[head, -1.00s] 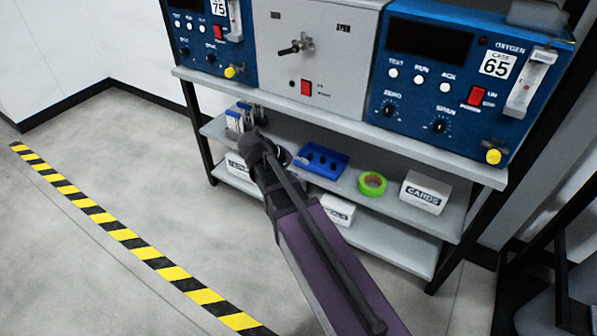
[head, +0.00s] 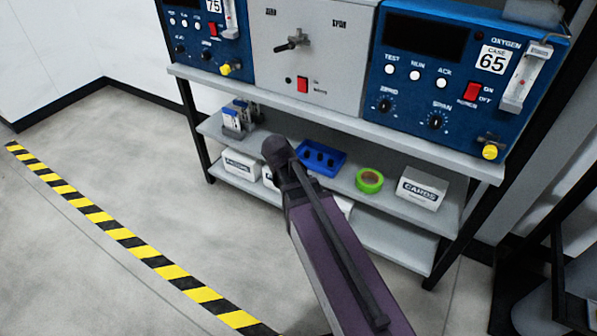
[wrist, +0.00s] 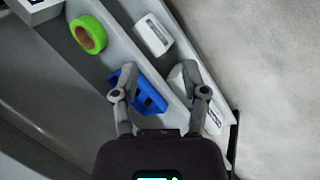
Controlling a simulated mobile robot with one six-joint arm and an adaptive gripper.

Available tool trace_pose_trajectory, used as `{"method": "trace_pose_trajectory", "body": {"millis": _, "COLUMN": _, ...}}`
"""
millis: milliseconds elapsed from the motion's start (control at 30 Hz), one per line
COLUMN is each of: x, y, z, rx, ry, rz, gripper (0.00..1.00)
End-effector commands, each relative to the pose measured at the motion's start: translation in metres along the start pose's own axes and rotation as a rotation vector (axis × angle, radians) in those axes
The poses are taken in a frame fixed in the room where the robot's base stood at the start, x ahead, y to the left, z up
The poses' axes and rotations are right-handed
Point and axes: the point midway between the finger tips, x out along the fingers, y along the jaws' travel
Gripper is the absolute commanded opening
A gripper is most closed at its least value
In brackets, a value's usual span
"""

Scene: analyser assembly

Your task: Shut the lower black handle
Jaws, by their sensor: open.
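A black handle (head: 288,44) sits on a metal valve on the grey middle panel (head: 335,70), between two blue analysers. The handle points left and slightly down from the valve. It is the only black handle I see on this panel, whose top is cut off; the wrist view does not show it. My gripper (wrist: 160,90) is open and empty in the wrist view, with its fingers apart above the shelves. In the head view my arm hides the gripper, and the arm's end is below the panel, apart from the handle.
The lower shelves hold a blue tray (head: 319,158), green tape (head: 369,181), a white cards box (head: 422,189) and other white boxes. The bench edge (head: 330,116) juts out beneath the panels. A red switch (head: 303,85) is below the handle. Open floor lies left.

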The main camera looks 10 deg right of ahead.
Motion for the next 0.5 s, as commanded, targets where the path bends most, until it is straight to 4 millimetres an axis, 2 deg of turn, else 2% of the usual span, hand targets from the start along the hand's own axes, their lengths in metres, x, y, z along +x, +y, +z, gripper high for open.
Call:
{"method": "trace_pose_trajectory", "body": {"millis": 33, "x": 0.004, "y": -0.002, "z": 0.015, "rx": 0.018, "ry": -0.005, "rz": -0.057, "gripper": 0.57}}
{"method": "trace_pose_trajectory", "body": {"millis": 200, "x": 0.01, "y": -0.013, "z": 0.042, "rx": 0.072, "ry": -0.013, "rz": -0.248, "gripper": 0.57}}
{"method": "trace_pose_trajectory", "body": {"millis": 333, "x": 0.01, "y": -0.02, "z": 0.055, "rx": 0.103, "ry": -0.013, "rz": -0.354, "gripper": 0.57}}
{"method": "trace_pose_trajectory", "body": {"millis": 500, "x": 0.008, "y": -0.024, "z": 0.061, "rx": 0.122, "ry": -0.011, "rz": -0.421, "gripper": 0.57}}
